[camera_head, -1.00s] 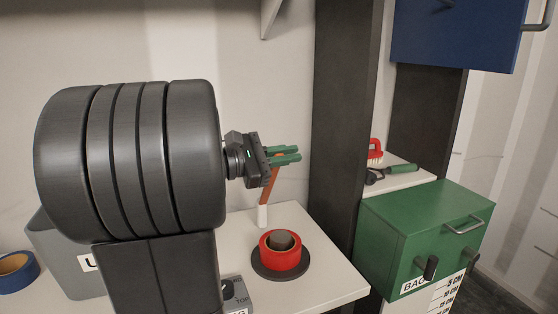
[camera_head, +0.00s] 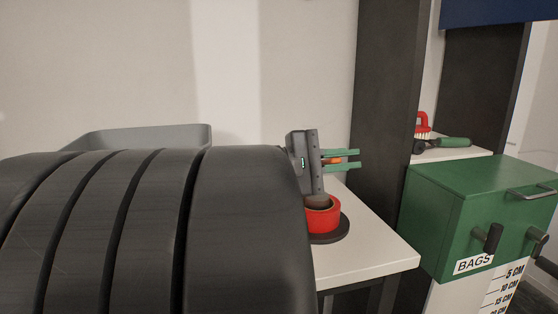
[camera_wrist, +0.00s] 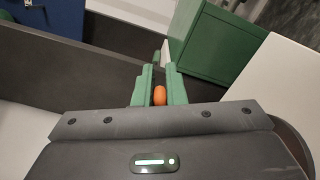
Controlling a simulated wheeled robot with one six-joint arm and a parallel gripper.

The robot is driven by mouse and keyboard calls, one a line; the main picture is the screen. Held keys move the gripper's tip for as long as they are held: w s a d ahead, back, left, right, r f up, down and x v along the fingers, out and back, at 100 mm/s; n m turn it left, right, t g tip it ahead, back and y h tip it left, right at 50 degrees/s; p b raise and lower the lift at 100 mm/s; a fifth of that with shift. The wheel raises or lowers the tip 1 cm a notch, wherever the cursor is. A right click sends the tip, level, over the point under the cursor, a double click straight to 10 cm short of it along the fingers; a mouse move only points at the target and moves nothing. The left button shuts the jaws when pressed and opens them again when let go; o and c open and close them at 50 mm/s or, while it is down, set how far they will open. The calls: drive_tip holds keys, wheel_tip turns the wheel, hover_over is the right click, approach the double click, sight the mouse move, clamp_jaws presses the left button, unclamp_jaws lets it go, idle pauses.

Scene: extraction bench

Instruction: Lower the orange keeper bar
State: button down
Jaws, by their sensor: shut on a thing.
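The orange keeper bar shows only as a short orange piece (camera_head: 333,160) between my gripper's green fingers; the rest of it is hidden by the gripper. In the wrist view its rounded orange end (camera_wrist: 160,95) sits between the two fingers. My gripper (camera_head: 346,159) is shut on the bar, pointing right. It is above and close to the red ring (camera_head: 323,219) on its dark round base (camera_head: 330,238). I cannot tell whether the bar touches anything below.
A white bench top (camera_head: 375,255) carries the ring, with clear space to its right. A dark post (camera_head: 385,95) stands behind and right. A green box marked BAGS (camera_head: 440,215) is farther right. A grey bin (camera_head: 140,136) is behind my arm at left.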

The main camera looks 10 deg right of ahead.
drive_tip(key=shift+s+f+b, duration=0.2)
drive_tip(key=shift+f+b, duration=0.1)
drive_tip(key=shift+f, duration=0.1)
drive_tip(key=c, duration=1.5)
unclamp_jaws()
drive_tip(key=a+p, duration=0.1)
drive_tip(key=a, duration=1.2)
drive_tip(key=shift+s+a+p, duration=0.2)
drive_tip(key=shift+a+p, duration=0.2)
drive_tip(key=shift+w+d+b, duration=0.2)
drive_tip(key=shift+d+b, duration=0.65)
drive_tip(key=shift+d, duration=5.8)
